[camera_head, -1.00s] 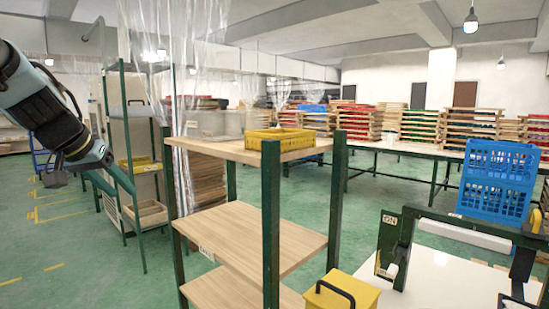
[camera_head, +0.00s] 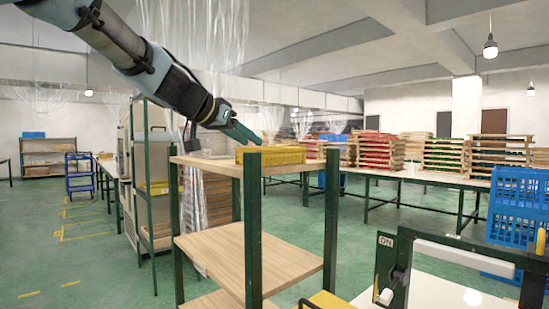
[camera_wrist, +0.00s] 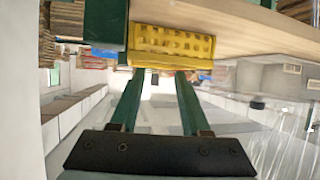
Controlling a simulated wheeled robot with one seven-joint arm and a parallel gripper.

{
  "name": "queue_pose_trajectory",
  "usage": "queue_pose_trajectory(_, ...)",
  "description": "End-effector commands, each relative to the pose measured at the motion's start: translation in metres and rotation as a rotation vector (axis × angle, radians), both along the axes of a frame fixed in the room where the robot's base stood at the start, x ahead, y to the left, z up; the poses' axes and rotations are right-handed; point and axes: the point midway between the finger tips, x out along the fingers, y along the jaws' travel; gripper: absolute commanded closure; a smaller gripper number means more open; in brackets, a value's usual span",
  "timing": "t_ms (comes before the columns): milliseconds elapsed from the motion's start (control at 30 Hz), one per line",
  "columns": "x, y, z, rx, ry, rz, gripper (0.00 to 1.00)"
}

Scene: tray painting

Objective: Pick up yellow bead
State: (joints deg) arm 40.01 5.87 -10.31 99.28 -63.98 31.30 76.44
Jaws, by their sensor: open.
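I cannot make out a yellow bead in either current view. A yellow basket (camera_head: 273,155) with slotted sides sits on the wooden top shelf (camera_head: 205,166) of a green-posted rack. It also shows beyond my fingertips in the wrist view (camera_wrist: 172,45). The inside of the basket is hidden. My gripper (camera_head: 245,137) reaches in from the upper left and is just above the basket's left end. In the wrist view my gripper (camera_wrist: 160,74) has its two green fingers apart, with nothing seen held between them.
Green posts (camera_head: 253,230) stand at the rack's corners near the basket. A lower wooden shelf (camera_head: 240,262) is bare. A blue crate (camera_head: 516,205) stands at the right. Stacked wooden trays (camera_head: 442,156) are on a table behind. Green floor is open at the left.

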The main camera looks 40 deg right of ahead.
Motion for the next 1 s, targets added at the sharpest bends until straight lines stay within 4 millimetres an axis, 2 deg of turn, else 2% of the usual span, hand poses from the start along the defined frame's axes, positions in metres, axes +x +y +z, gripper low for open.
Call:
queue_pose_trajectory(133, 0.003, -0.022, -0.009, 0.003, 0.004, 0.0, 0.53)
queue_pose_trajectory(367, 0.005, -0.038, -0.018, 0.003, 0.003, 0.001, 0.53)
queue_pose_trajectory(700, 0.01, -0.078, -0.037, 0.001, 0.005, 0.0, 0.53)
queue_pose_trajectory(1000, 0.011, -0.082, -0.041, 0.002, 0.001, 0.0, 0.53)
